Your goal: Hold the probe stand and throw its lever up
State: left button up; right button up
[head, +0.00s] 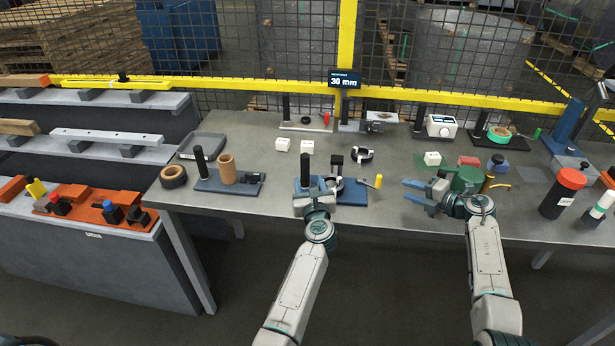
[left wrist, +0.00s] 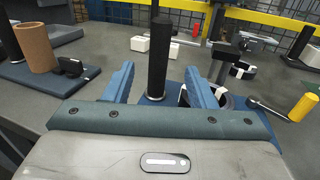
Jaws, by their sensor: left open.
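The probe stand has a blue base (head: 352,194), a black upright post (head: 305,165) and a lever with a yellow handle (head: 378,181) on its right side. In the left wrist view the black post (left wrist: 159,55) rises between the open fingers of my left gripper (left wrist: 161,88), with gaps on both sides. The yellow handle (left wrist: 303,107) sits low at the right, its metal arm nearly level. A black ring (left wrist: 205,97) lies on the base. My left gripper hides part of the base in the head view. My right gripper (head: 414,193) is open and empty, right of the lever, fingers pointing left.
A second blue-based stand (head: 228,184) with a black post and brown cylinder stands to the left. White blocks (head: 307,147) lie behind. A green round object (head: 467,179) is beside my right gripper. A sign (head: 344,79) reads 30 mm.

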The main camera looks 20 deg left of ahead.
aim_at(304, 163)
pick_arm(q)
jog(key=x, duration=1)
jog(key=shift+w+a, duration=0.15)
jog(key=shift+a, duration=0.05)
grip_shut()
jog(key=shift+f, duration=0.15)
dwell(0.9)
